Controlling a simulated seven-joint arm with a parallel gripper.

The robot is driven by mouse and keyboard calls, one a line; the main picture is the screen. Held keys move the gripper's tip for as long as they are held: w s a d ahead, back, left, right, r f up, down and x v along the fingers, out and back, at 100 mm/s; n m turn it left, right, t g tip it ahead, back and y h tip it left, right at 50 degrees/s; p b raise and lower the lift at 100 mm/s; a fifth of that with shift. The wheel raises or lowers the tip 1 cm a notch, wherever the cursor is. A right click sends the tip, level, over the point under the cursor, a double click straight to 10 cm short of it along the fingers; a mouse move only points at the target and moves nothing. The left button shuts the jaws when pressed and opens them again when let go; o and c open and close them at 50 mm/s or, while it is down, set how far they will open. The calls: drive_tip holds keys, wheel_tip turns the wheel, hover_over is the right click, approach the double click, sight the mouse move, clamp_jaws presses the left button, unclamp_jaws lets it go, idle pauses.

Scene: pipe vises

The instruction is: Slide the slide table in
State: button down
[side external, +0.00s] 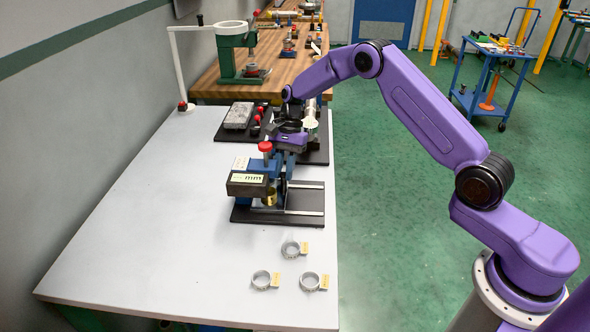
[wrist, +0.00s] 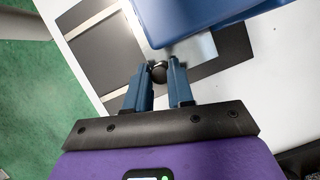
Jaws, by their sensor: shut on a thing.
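In the wrist view the slide table (wrist: 200,46) shows partly, under the blue machine body (wrist: 190,18). My gripper (side external: 285,180) points down at the far side of the slide table. In the wrist view my gripper (wrist: 161,72) has its blue fingers closed on a small dark round knob (wrist: 158,71) at the plate's near edge. The plate's part under the machine is hidden.
Several metal rings with yellow tags (side external: 291,248) lie on the white table (side external: 150,220) in front. A black board (side external: 225,135) with a grey block and red-topped parts is behind. The table's left side is clear.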

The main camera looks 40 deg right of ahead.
drive_tip(key=shift+w+a, duration=0.2)
drive_tip(key=shift+w, duration=0.05)
drive_tip(key=c, duration=1)
unclamp_jaws()
drive_tip(key=shift+a, duration=0.1)
drive_tip(key=shift+r, duration=0.15)
drive_tip(key=v, duration=1.7)
drive_tip(key=shift+r, duration=0.1)
